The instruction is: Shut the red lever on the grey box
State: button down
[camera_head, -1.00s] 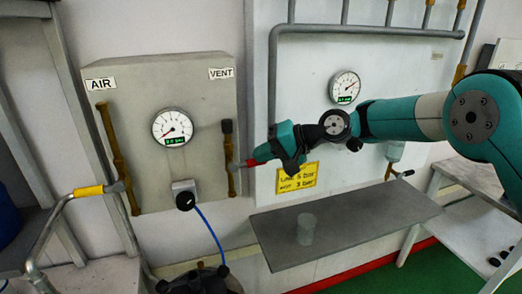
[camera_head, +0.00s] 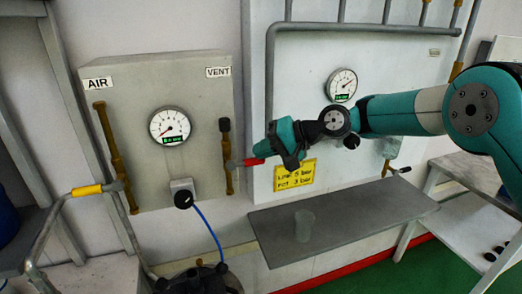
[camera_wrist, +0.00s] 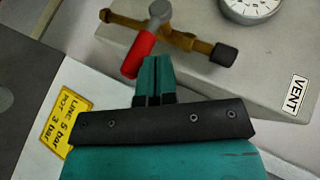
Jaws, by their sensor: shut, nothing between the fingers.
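The grey box (camera_head: 205,95) hangs on the wall at the left. Its red lever (camera_head: 254,161) sits on the brass VENT pipe (camera_head: 228,180) at the box's right side. The lever points right in the head view, roughly crosswise to the pipe. In the wrist view the red lever (camera_wrist: 139,55) hangs from a grey hub, also roughly crosswise to the pipe. My gripper (camera_head: 270,154) is shut and empty at the lever's outer end. In the wrist view its fingertips (camera_wrist: 153,60) lie close beside the red grip; I cannot tell whether they touch.
A yellow lever (camera_head: 88,190) sits by the AIR pipe (camera_head: 115,155). A black knob (camera_head: 183,199) with a blue hose is below the gauge. A grey shelf (camera_head: 345,222) with a clear cup (camera_head: 304,226) is below my arm. A yellow sign (camera_head: 294,176) is behind the gripper.

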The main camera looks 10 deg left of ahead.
jog(key=r+b+v, duration=0.1)
jog(key=b+v, duration=0.2)
jog(key=v, duration=0.8)
jog(key=shift+s+a+r, duration=0.25)
jog(key=shift+s+r, duration=0.05)
jog(key=shift+r, duration=0.05)
jog(key=s+d+f+n+h+b, duration=0.1)
jog(key=s+d+f+h, duration=0.1)
jog(key=s+d, duration=0.4)
jog(key=s+d+f+n+h+b, duration=0.1)
jog(key=s+d, duration=0.5)
jog(key=s, duration=0.9)
jog(key=s+d+f+n+h+b, duration=0.2)
jog(key=s+d+f+h, duration=0.3)
jog(key=s, duration=0.5)
jog(key=shift+s+d+f, duration=0.3)
jog(key=shift+d+f, duration=0.2)
jog(key=shift+d, duration=0.25)
